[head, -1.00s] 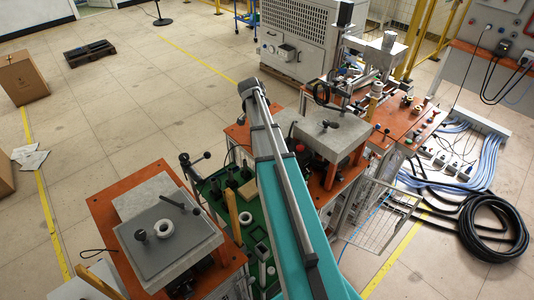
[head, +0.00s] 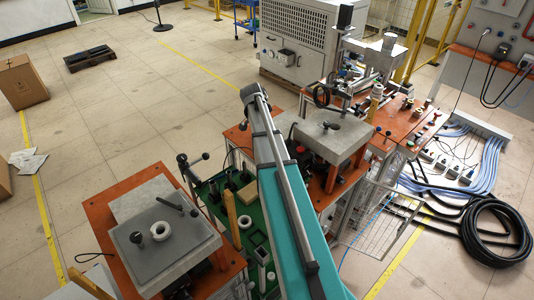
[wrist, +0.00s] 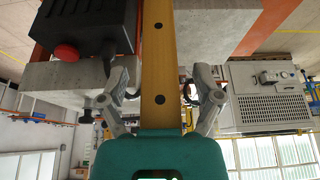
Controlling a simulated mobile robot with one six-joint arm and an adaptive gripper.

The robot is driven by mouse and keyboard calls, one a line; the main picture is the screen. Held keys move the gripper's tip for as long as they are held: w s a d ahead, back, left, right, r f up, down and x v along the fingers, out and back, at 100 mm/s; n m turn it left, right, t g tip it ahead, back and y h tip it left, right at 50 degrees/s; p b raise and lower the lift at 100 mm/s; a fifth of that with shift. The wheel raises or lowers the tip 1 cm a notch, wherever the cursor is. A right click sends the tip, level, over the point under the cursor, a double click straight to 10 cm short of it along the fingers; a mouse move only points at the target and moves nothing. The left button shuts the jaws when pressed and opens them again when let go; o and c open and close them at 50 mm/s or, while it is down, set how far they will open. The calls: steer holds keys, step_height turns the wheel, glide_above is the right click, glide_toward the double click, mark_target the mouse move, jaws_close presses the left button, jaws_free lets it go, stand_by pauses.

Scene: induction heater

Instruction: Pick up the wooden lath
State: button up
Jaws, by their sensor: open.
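In the wrist view a wooden lath (wrist: 160,62) with dark holes runs from the top edge down the middle to the palm of my gripper (wrist: 158,96). The gripper is open, with one grey finger on each side of the lath and gaps between them. In the head view an upright piece of wood (head: 231,213) stands beside the left machine, and another wooden piece (head: 92,284) shows at the bottom left. I cannot tell which of them is the lath in the wrist view. My gripper is not visible in the head view.
The left machine (head: 126,200) has a grey plate and a white ring on top. A grey block (head: 333,135) tops the middle orange bench. In the wrist view a black box with a red button (wrist: 85,25) is close left of the lath. A black hose coil (head: 495,232) lies right.

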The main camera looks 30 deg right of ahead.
steer(key=shift+c, duration=0.3)
jaws_close()
steer(key=shift+r, duration=0.1)
step_height(320, 180, up, 10)
steer(key=p, duration=1)
steer(key=shift+s, duration=0.1)
stand_by(0.9)
